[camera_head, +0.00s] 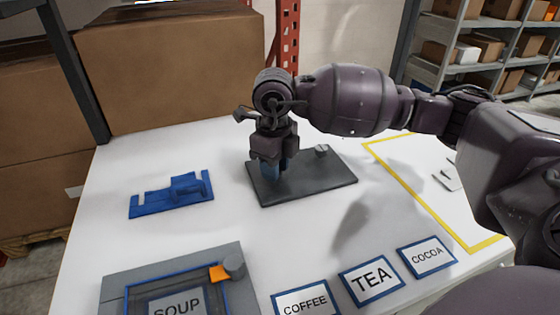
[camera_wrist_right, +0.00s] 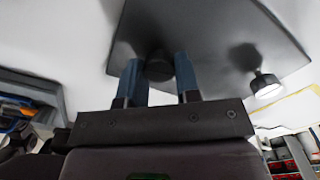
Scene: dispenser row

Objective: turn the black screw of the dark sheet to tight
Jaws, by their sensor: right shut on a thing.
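The dark sheet (camera_head: 325,182) lies flat on the white table, and it also shows in the right wrist view (camera_wrist_right: 205,35). My right gripper (camera_head: 274,175) points down over the left part of the sheet. In the right wrist view its blue fingers (camera_wrist_right: 158,78) are shut on the black screw (camera_wrist_right: 159,66), one on each side of its head. The fingers hide this screw in the head view. A second knob, with a pale grey top (camera_head: 321,151), stands at the sheet's far edge and also shows in the wrist view (camera_wrist_right: 265,86). My left gripper is not in view.
A blue bracket (camera_head: 172,194) lies to the left. A grey panel (camera_head: 118,287) with a SOUP label, an orange pointer and a grey knob (camera_head: 234,264) is at front left. COFFEE, TEA (camera_head: 371,281) and COCOA labels line the front. A yellow outline (camera_head: 410,189) is at right.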

